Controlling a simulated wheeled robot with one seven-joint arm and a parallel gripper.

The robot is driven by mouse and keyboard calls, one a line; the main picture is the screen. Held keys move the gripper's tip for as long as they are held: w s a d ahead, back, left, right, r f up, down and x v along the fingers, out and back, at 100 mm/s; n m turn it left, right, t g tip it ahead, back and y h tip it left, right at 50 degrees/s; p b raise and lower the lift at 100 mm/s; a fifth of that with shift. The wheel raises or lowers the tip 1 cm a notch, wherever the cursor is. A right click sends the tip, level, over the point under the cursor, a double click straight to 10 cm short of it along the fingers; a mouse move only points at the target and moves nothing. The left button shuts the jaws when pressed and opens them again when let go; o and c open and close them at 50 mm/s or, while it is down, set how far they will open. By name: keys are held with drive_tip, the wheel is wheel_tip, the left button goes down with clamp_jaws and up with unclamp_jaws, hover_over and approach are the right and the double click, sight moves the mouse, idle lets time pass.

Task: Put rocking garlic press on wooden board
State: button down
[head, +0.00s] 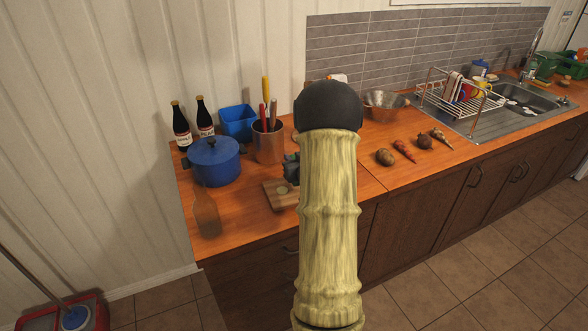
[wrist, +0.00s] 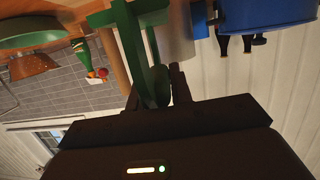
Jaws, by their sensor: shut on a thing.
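The wooden board (head: 273,201) lies on the counter in the head view, left of my arm, which hides its right part. A dark, greenish shape (head: 291,168) shows at the arm's edge just above the board; I cannot tell there which part is press and which is gripper. In the wrist view my gripper (wrist: 158,92) is shut on a green, angular thing (wrist: 128,35), which appears to be the rocking garlic press. The head view does not show clearly whether it touches the board.
A blue pot (head: 214,162), a copper utensil holder (head: 269,143), a blue bin (head: 237,122) and two dark bottles stand close by on the left. A transparent brown item (head: 207,215) is near the front edge. Vegetables (head: 404,150) and a dish rack (head: 460,95) are to the right.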

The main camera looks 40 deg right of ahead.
wheel_tip(320, 180, down, 4)
drive_tip(key=shift+w+d+r, duration=0.1)
drive_tip(key=shift+w+a, duration=0.1)
drive_tip(key=shift+a, duration=0.15)
drive_tip(key=shift+d, duration=0.1)
drive_tip(key=c, duration=1.3)
unclamp_jaws()
drive_tip(key=shift+s+d, duration=0.15)
drive_tip(key=shift+s, duration=0.1)
drive_tip(key=shift+o, duration=0.2)
drive_tip(key=b+v, duration=0.2)
drive_tip(key=v, duration=1)
drive_tip(key=shift+w, duration=0.1)
